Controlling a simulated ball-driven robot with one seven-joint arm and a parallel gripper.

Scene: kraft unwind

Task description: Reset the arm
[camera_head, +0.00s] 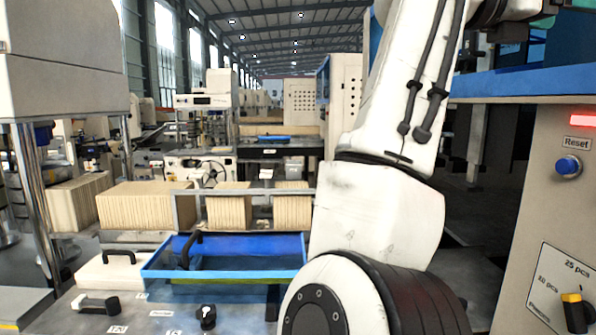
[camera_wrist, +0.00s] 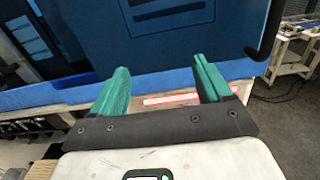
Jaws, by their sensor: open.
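My gripper (camera_wrist: 162,92) shows in the wrist view with two green fingers set apart. It is open, and nothing shows between the fingers. Beyond the fingertips is a large blue machine surface (camera_wrist: 200,40) with a lighter blue edge. In the head view my white arm rises through the right of centre and runs out at the top. The gripper itself cannot be made out clearly there.
A blue-rimmed tray (camera_head: 165,272) sits on the bench at lower left, with stacks of kraft sheets (camera_head: 145,205) behind it. A machine panel at right carries a blue Reset button (camera_head: 568,166), a red light (camera_head: 584,119) and a yellow-and-black knob (camera_head: 574,312).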

